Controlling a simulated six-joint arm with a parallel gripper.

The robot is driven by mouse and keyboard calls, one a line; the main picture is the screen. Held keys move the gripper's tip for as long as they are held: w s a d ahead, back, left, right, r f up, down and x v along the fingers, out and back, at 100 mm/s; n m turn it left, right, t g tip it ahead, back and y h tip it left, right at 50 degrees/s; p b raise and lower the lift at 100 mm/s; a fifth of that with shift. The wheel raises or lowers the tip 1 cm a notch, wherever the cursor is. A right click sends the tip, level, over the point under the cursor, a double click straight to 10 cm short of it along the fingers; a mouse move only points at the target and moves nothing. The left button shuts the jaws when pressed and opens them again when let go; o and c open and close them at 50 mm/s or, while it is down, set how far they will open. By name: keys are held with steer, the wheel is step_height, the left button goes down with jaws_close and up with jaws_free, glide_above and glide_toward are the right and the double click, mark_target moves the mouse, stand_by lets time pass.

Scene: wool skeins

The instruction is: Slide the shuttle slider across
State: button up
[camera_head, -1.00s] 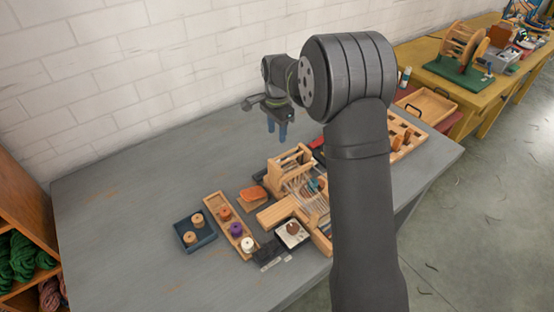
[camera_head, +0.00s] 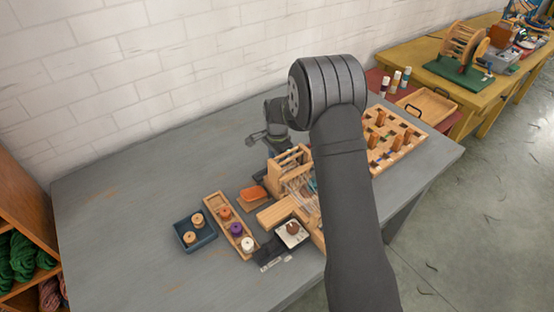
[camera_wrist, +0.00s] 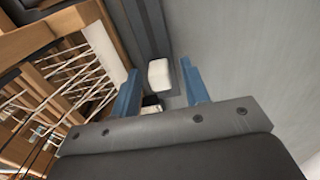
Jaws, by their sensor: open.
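A white block, apparently the shuttle slider (camera_wrist: 159,73), sits on a dark rail (camera_wrist: 150,28) beside the loom. My gripper (camera_wrist: 162,67) is open, with one blue finger on each side of the white block in the wrist view. I cannot tell whether either finger touches it. A second small white and dark part (camera_wrist: 151,102) shows below the block, partly hidden by my gripper. The wooden loom (camera_wrist: 88,28) with white threads stands left of the fingers. In the head view the loom (camera_head: 284,161) hides my fingertips and the slider.
In the head view, a blue tray (camera_head: 207,241) and a wooden rack (camera_head: 210,197) hold spools left of the loom. An orange-topped block (camera_head: 252,194) lies nearby. A pegged wooden board (camera_head: 410,147) is at right. The grey table's (camera_head: 130,210) left side is clear.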

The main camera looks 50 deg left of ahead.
jaws_close()
steer(key=shift+w, duration=1.8)
jaws_free()
steer(key=shift+r, duration=0.1)
step_height(320, 180, up, 17)
steer(key=shift+r, duration=0.15)
step_height(320, 180, down, 18)
steer(key=shift+s+r, duration=0.1)
steer(key=shift+r, duration=0.05)
steer(key=shift+s+r, duration=0.1)
steer(key=shift+s, duration=0.25)
